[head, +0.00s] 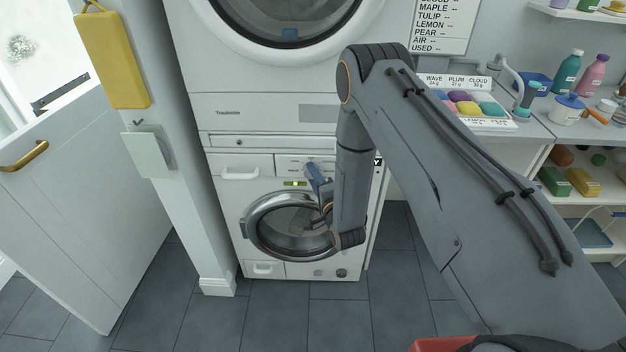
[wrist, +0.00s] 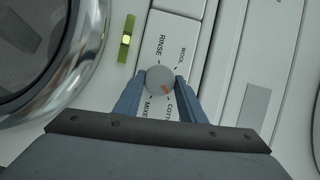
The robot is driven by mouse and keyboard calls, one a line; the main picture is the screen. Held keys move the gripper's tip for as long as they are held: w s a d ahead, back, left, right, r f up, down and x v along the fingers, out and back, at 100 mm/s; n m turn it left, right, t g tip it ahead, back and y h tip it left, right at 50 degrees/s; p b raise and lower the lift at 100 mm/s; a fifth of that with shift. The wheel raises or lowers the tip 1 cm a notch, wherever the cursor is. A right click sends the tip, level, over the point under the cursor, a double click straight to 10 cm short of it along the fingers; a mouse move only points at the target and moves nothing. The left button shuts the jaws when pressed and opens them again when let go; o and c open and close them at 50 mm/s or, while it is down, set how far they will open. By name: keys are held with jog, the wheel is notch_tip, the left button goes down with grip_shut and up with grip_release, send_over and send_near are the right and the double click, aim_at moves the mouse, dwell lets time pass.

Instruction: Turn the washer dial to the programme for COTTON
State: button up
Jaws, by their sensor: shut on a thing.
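The washer (head: 228,215) is the white lower machine with a round chrome-rimmed door. In the wrist view its grey round dial (wrist: 156,75) sits between my two blue fingertips. My gripper (wrist: 161,83) is shut on the dial from both sides. The labels around the dial read RINSE, WOOL, MIXE… and COTT…; the last two are partly cut off by my gripper. The dial's orange mark (wrist: 166,88) points to the lower right of the picture, toward COTT…. In the head view my gripper (head: 318,180) is at the washer's panel, and the dial is hidden.
A lit green indicator (wrist: 126,42) is beside the dial, and the chrome door rim (wrist: 88,60) is close by. A second machine (head: 265,75) is stacked above the washer. A shelf unit (head: 545,128) with bottles stands right.

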jog(key=shift+f+m+b, duration=0.1)
jog(key=shift+m+b, duration=0.25)
jog(key=shift+m, duration=0.25)
jog(key=shift+y, duration=0.3)
jog(key=shift+t, duration=0.3)
jog(key=o, duration=1)
jog(key=shift+o, duration=0.2)
jog(key=b+v, duration=0.2)
jog(key=v, duration=0.6)
jog(key=shift+w+a, duration=0.1)
